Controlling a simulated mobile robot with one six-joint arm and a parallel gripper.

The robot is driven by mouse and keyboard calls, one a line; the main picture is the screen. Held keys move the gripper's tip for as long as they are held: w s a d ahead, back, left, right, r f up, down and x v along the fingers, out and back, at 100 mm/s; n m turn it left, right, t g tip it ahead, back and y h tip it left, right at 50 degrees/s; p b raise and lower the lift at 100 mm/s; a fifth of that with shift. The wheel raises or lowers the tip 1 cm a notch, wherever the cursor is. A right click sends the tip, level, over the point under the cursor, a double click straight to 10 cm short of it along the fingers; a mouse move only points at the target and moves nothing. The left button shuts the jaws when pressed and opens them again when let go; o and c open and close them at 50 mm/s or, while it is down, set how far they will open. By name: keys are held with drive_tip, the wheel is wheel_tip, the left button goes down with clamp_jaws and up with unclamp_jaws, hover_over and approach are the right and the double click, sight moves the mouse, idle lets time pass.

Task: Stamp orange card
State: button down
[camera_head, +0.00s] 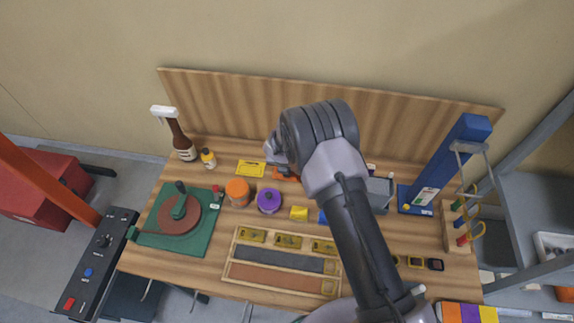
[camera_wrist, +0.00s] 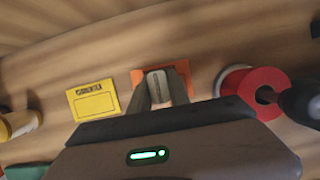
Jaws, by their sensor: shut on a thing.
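The orange card (camera_head: 286,176) lies flat on the wooden bench, mostly hidden by my arm in the head view. In the wrist view the orange card (camera_wrist: 182,77) lies behind my fingertips, its middle covered. My gripper (camera_wrist: 158,92) is shut on a small pale grey, rounded piece, which looks like a stamp (camera_wrist: 157,84). The stamp is in front of the card in the wrist view; whether it touches the card I cannot tell. In the head view my gripper (camera_head: 280,162) is at the card, partly hidden.
A yellow card (camera_head: 251,169) lies left of the orange one. In the wrist view a red ring-shaped thing (camera_wrist: 248,88) stands close right. Orange (camera_head: 238,191) and purple (camera_head: 269,201) jars and a wooden tray (camera_head: 230,258) are nearer the front. A backboard (camera_head: 230,101) stands behind.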

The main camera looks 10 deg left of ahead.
wheel_tip(320, 180, up, 7)
drive_tip(key=p, duration=0.5)
drive_tip(key=shift+f+p, duration=0.1)
drive_tip(key=shift+p, duration=0.2)
drive_tip(key=shift+f, duration=0.1)
